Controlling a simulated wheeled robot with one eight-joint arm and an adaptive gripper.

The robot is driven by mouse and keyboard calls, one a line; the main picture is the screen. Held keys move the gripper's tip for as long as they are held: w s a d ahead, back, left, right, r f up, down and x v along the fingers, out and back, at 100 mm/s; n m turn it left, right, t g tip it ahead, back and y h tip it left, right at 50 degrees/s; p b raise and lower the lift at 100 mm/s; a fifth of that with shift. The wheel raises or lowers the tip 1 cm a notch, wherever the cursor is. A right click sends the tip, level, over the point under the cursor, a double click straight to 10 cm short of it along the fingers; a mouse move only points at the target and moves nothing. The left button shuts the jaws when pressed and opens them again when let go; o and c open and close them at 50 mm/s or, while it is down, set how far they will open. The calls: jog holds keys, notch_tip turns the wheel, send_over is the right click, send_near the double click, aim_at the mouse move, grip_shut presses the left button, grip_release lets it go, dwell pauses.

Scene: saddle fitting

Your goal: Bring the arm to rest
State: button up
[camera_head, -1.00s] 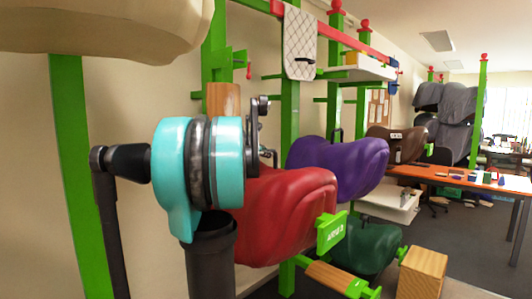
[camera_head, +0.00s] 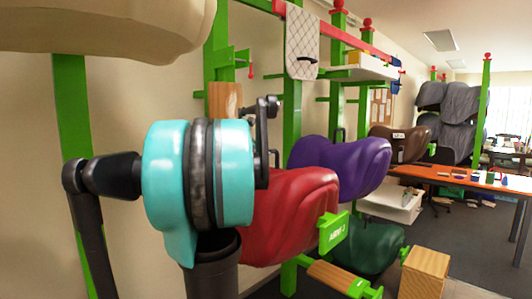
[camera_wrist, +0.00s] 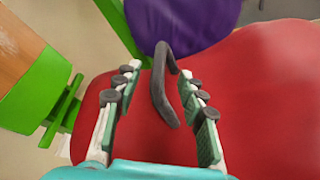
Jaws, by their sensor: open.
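My gripper (camera_wrist: 158,108) is open in the wrist view, its two padded fingers apart over the red saddle (camera_wrist: 265,100). A dark curved handle (camera_wrist: 160,85) shows between the fingers; I cannot tell whether they touch it. In the head view my turquoise and black arm joint fills the left middle and hides part of the red saddle (camera_head: 300,210). My gripper's fingers are not clear there. The red saddle sits on a green arm with a label plate (camera_head: 333,232).
A purple saddle (camera_head: 345,168) hangs just beyond the red one, with a brown saddle (camera_head: 400,143) farther back. A dark green saddle (camera_head: 365,247) is below. A beige saddle (camera_head: 110,25) overhangs the upper left. A wooden block (camera_head: 425,273) and orange table (camera_head: 470,182) stand right.

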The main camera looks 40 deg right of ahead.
jog(key=v, duration=0.6)
jog(key=shift+a, duration=0.1)
jog(key=s+a+f+m+y, duration=0.1)
jog(key=a+f+m+y, duration=0.15)
jog(key=a+f, duration=0.5)
jog(key=a+f+m+y, duration=0.25)
jog(key=a+f, duration=0.25)
jog(key=f, duration=0.6)
jog(key=s+a+f+m+y, duration=0.1)
jog(key=a+f+m, duration=0.2)
jog(key=a+f, duration=0.45)
jog(key=s+a+f+m+y, duration=0.3)
jog(key=s+a+f, duration=0.4)
jog(key=a+f, duration=0.3)
jog(key=s+a+f+m+y, duration=0.3)
jog(key=s+a+f, duration=0.4)
jog(key=a+f, duration=0.3)
notch_tip(320, 180, down, 2)
jog(key=shift+f+y, duration=0.1)
jog(key=shift+y, duration=0.7)
jog(key=shift+d, duration=0.1)
